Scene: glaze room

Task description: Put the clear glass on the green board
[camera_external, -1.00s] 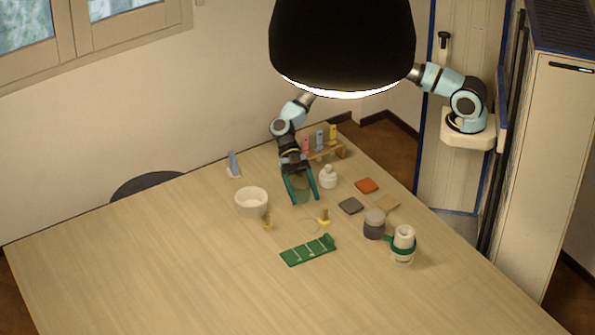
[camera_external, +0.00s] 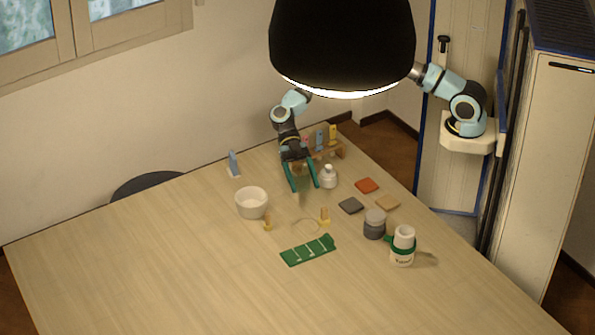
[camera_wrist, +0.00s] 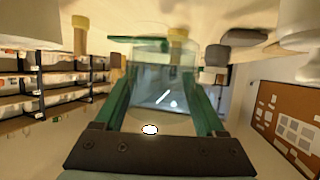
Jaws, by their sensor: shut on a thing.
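The clear glass (camera_wrist: 162,84) is held between the green fingers of my gripper (camera_external: 304,188), and I see through its wall in the wrist view. In the external view the glass is faint and hard to make out between the fingers. My gripper (camera_wrist: 162,100) is shut on it, over the far part of the table. The green board (camera_external: 308,250) lies flat nearer the camera, with pale marks across it and a raised right end. It is below my gripper in the external view and apart from it.
A white bowl (camera_external: 251,203) stands left of my gripper, a white bottle (camera_external: 328,177) close on its right. A grey jar (camera_external: 375,224) and white cup (camera_external: 403,246) stand right. The table's front left is clear.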

